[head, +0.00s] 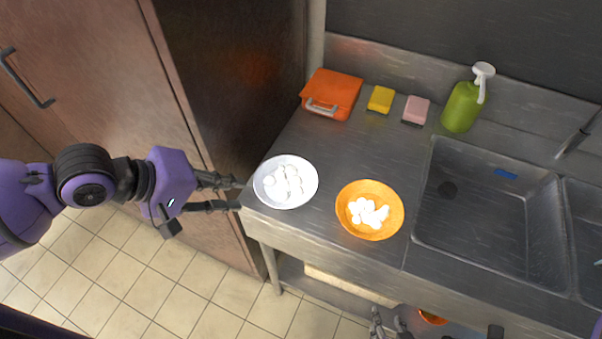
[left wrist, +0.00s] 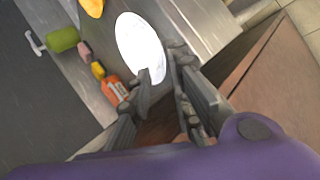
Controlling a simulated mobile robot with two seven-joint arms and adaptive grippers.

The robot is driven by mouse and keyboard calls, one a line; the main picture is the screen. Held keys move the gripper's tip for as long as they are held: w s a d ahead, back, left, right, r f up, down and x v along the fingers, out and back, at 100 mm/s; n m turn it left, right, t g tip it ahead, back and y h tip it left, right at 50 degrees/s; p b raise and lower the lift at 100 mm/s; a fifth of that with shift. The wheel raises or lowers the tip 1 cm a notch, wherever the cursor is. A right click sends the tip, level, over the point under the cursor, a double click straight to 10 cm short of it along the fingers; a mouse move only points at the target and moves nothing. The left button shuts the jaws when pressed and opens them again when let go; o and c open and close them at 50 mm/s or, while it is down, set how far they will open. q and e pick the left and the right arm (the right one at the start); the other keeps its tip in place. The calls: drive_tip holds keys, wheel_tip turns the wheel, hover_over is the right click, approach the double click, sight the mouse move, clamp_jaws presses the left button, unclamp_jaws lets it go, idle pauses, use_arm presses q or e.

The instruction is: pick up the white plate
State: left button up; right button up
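The white plate (head: 289,201) lies on the left front corner of the steel counter, with several white egg-like pieces on it. In the left wrist view the white plate (left wrist: 140,45) is washed out bright, ahead of the fingers. My left gripper (head: 241,195) is open and empty, its fingertips just left of the plate's rim in the head view. My left gripper (left wrist: 160,62) also shows in the left wrist view, its fingers apart. My right gripper (head: 389,322) is at the bottom edge, partly cut off, with its fingers apart and nothing visible between them.
An orange bowl (head: 345,221) with white pieces stands right of the plate. Behind are an orange case (head: 339,88), a yellow sponge (head: 381,98), a pink sponge (head: 416,109) and a green bottle (head: 460,108). A sink (head: 490,225) lies to the right. Counter behind the plate is clear.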

sight(269, 193)
use_arm(q)
drive_tip(key=b+x, duration=0.1)
drive_tip(key=x, duration=0.6)
drive_tip(key=shift+d+f, duration=0.1)
drive_tip(key=shift+d, duration=0.05)
drive_tip(key=shift+s, duration=0.1)
drive_tip(key=shift+c, duration=0.5)
clamp_jaws()
